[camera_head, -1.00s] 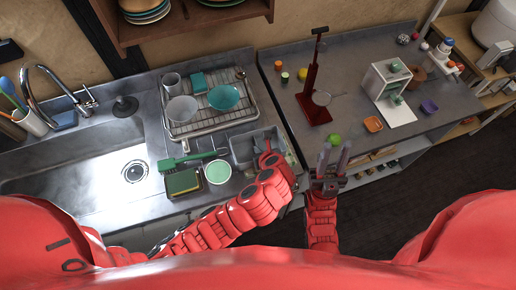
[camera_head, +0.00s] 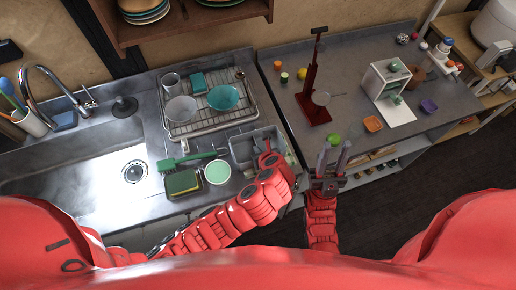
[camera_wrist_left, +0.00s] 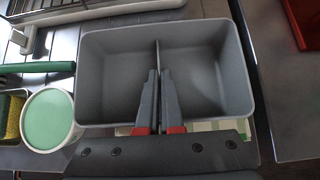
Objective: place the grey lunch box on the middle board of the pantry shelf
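The grey lunch box (camera_head: 240,150) is an open tray with a divider, at the right end of the sink counter beside the dish rack. In the left wrist view the lunch box (camera_wrist_left: 105,75) fills the middle, with two compartments. My left gripper (camera_head: 266,148) is at its near right part. In the wrist view its fingers (camera_wrist_left: 159,72) are close together, one on each side of the divider, and look shut on it. My right gripper (camera_head: 334,152) has its fingers apart and empty, in front of the right counter. I cannot identify the pantry shelf.
A dish rack (camera_head: 205,125) with bowls is behind the box. A green-lidded tub (camera_head: 217,173), a sponge holder (camera_head: 182,183) and a green brush (camera_head: 190,158) lie left of it. A red stand (camera_head: 312,90) is on the right counter (camera_head: 350,50), above a low open shelf (camera_head: 375,172).

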